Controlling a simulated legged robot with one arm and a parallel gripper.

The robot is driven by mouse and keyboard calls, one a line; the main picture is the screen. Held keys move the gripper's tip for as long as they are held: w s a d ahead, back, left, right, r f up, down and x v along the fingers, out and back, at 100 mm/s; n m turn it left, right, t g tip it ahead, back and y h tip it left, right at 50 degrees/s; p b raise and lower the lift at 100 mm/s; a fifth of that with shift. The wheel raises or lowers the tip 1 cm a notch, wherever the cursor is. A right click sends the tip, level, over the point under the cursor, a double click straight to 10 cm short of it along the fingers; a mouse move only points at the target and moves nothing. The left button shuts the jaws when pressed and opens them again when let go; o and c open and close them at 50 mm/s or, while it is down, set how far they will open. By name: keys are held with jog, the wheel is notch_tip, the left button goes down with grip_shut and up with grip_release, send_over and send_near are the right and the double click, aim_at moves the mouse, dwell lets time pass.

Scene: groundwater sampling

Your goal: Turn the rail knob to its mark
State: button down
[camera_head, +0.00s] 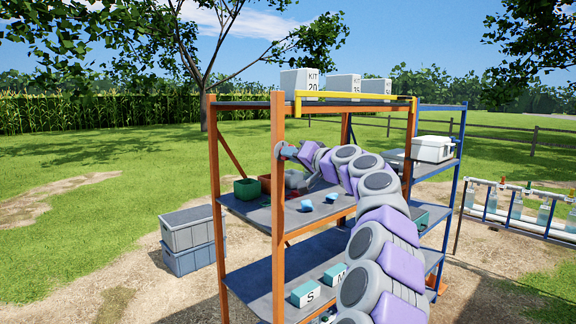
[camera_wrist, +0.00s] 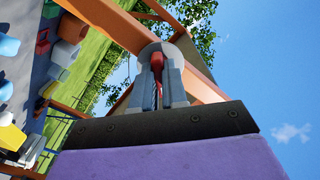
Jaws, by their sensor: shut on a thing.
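The rail knob (camera_wrist: 157,49) is a round pale grey piece in the wrist view, set against an orange beam of the rack. A red strip shows on it between the fingers; whether this is the pointer or the mark I cannot tell. My gripper (camera_wrist: 158,84) is shut on the knob, one grey finger on each side. In the head view my gripper (camera_head: 287,151) reaches the front orange upright (camera_head: 278,185) of the rack below its top shelf. There the knob is largely hidden by the gripper, and its mark cannot be read.
The middle shelf (camera_head: 255,212) holds a green bin (camera_head: 247,188), a red bin (camera_head: 265,180) and small blue pieces. Labelled kit boxes (camera_head: 299,81) stand on top behind a yellow rail (camera_head: 350,96). Teal boxes (camera_head: 306,293) sit lower. Grey crates (camera_head: 190,240) stand on the ground left.

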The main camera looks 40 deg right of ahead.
jog(key=shift+d+f+n+b, duration=0.15)
jog(key=shift+n+b, duration=0.3)
jog(key=shift+n, duration=0.9)
jog(key=shift+d+f+n+b, duration=0.1)
jog(key=shift+n+b, duration=0.4)
jog(key=shift+n, duration=0.8)
jog(key=shift+d+f+n+b, duration=0.15)
jog(key=shift+n+b, duration=0.3)
jog(key=shift+n, duration=0.9)
jog(key=c, duration=1.5)
grip_release()
jog(key=shift+d, duration=0.1)
jog(key=o, duration=0.4)
jog(key=shift+d, duration=0.35)
jog(key=s, duration=1.1)
jog(key=s+d, duration=0.1)
jog(key=s, duration=0.5)
jog(key=shift+b, duration=0.4)
